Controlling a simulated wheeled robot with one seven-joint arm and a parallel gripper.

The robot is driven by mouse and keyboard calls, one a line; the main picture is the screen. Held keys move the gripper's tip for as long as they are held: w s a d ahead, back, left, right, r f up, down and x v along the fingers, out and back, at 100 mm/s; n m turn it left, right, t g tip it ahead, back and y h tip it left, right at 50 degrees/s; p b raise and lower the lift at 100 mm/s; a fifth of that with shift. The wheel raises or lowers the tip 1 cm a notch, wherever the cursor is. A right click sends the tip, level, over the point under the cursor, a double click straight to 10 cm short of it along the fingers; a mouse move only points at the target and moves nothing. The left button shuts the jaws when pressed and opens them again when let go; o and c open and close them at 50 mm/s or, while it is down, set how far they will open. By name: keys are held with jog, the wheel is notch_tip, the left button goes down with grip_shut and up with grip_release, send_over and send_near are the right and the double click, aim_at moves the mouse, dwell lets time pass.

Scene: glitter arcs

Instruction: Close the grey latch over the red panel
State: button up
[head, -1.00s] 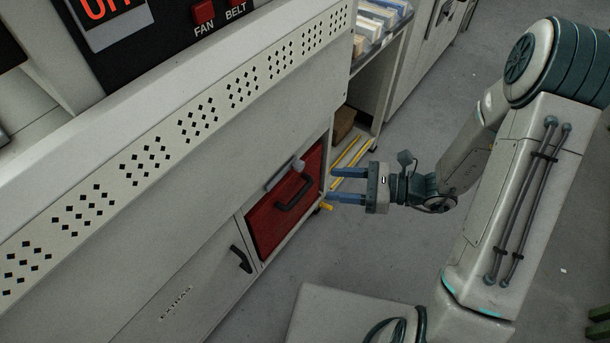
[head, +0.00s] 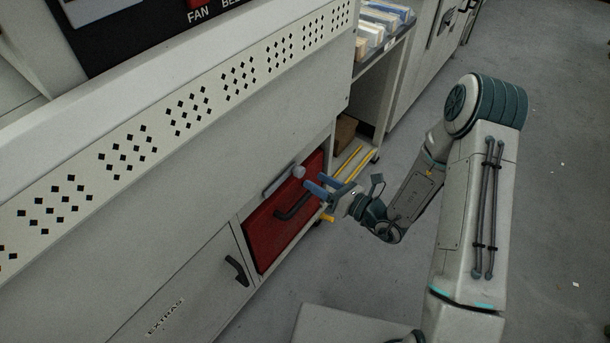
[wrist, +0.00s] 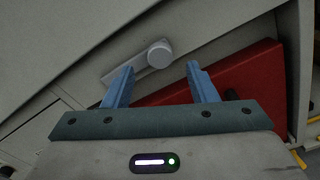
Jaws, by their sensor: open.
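The red panel (head: 283,215) with a black handle (head: 297,203) is set in the front of the grey cabinet. The grey latch (head: 279,181) is a flat bar with a round knob (head: 298,171) at its right end, lying along the panel's top edge. In the wrist view the knob (wrist: 159,54) shows ahead, between and beyond the two blue fingertips, with the latch bar (wrist: 125,69) running to its left. The red panel (wrist: 240,79) is at right, partly behind a finger. My gripper (head: 314,183) is open and empty, in front of the panel's right side, apart from the knob.
A second door with a black handle (head: 236,270), marked EXTRAS, is left of the panel. Yellow rails (head: 351,163) and a brown box (head: 345,130) lie under the shelf at right.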

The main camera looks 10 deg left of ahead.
aim_at(302, 173)
jog(key=x, duration=0.5)
jog(key=shift+w+a, duration=0.1)
jog(key=shift+a, duration=0.05)
grip_shut()
